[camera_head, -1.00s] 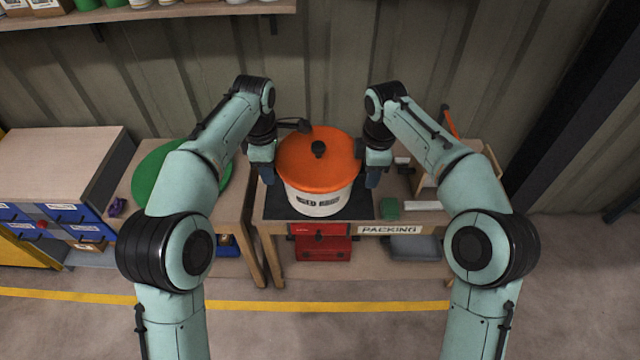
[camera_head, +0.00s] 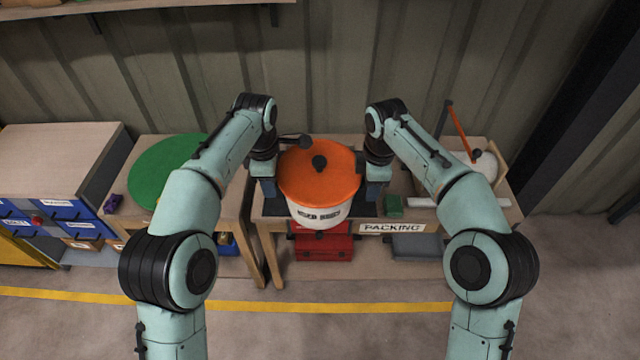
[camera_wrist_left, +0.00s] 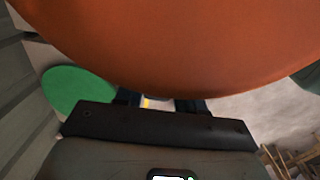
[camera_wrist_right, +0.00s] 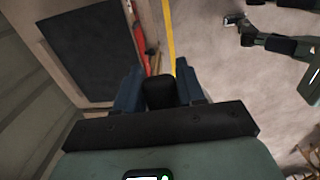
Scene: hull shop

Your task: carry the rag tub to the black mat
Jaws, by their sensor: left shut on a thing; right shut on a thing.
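The rag tub (camera_head: 320,216) is white with an orange lid (camera_head: 318,178) and a black knob. My left gripper (camera_head: 268,186) and right gripper (camera_head: 373,188) are shut on its two sides, and it looks level. In the right wrist view a black handle (camera_wrist_right: 158,92) sits between the blue fingers. In the left wrist view the orange lid (camera_wrist_left: 180,50) fills the top and the grip is hidden. The black mat (camera_head: 271,208) lies on the packing bench behind and beneath the tub. The tub's lower edge overlaps the bench front; I cannot tell if it touches the mat.
A white rounded thing (camera_head: 485,166) with an orange bar stands further right. A green disc (camera_head: 160,172) covers the left bench. A red cabinet (camera_head: 322,250) sits below.

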